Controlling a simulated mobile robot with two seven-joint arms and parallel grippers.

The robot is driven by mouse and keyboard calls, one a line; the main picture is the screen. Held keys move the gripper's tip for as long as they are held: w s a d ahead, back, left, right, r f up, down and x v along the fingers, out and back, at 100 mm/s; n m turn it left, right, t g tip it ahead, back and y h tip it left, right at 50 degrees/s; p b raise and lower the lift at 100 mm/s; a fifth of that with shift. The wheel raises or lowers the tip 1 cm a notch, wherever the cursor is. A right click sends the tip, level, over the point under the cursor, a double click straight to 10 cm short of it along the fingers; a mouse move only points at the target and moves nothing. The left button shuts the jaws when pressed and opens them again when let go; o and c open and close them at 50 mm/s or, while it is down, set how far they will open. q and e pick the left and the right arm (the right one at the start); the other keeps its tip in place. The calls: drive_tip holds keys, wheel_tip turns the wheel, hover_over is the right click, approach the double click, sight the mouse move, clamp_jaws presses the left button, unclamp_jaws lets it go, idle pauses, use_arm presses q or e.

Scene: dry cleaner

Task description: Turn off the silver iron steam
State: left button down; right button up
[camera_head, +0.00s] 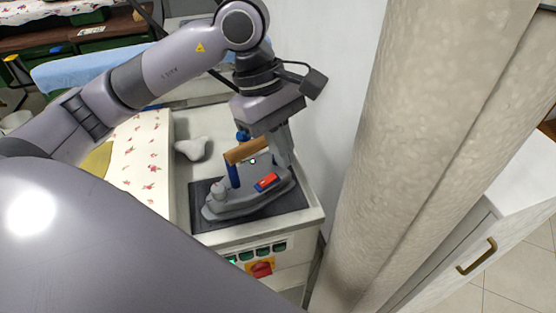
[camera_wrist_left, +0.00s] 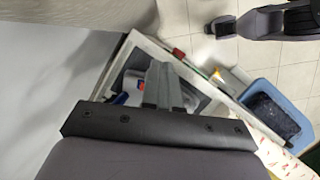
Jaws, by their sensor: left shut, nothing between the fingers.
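The silver iron (camera_head: 238,204) rests on a dark mat (camera_head: 290,201) on top of a white cabinet. It has a wooden handle (camera_head: 246,150) on blue posts and a red switch with blue edging (camera_head: 267,182) near its rear. My left gripper (camera_head: 288,162) points down just behind the handle, close to the iron's rear. Its fingers are shut and empty, and they also show together in the left wrist view (camera_wrist_left: 162,88), partly covering the iron (camera_wrist_left: 132,88). I cannot tell whether the fingertips touch the iron. My right gripper is not in view.
A green-lit button row and a red knob (camera_head: 261,269) are on the cabinet front. A flowered ironing surface (camera_head: 145,150) and a small white rounded object (camera_head: 192,149) lie left. A pale column (camera_head: 420,120) and wall stand close on the right. A blue bin (camera_wrist_left: 270,105) stands on the floor.

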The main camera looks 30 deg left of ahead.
sight(272, 177)
use_arm(q)
drive_tip(key=w+a+r+t+y, duration=0.1)
drive_tip(key=w+a+r+y, duration=0.1)
drive_tip(key=a, duration=0.4)
drive_tip(key=shift+w+r+y, duration=0.3)
drive_tip(key=shift+r+y, duration=0.1)
drive_tip(key=shift+y, duration=0.2)
drive_tip(key=f, duration=0.4)
drive_tip(key=w+f+p, duration=0.1)
drive_tip(key=f, duration=0.8)
drive_tip(key=shift+w+d+f+p, duration=0.3)
drive_tip(key=shift+d+f+p, duration=0.05)
drive_tip(key=shift+f+p, duration=0.05)
drive_tip(key=shift+f, duration=0.1)
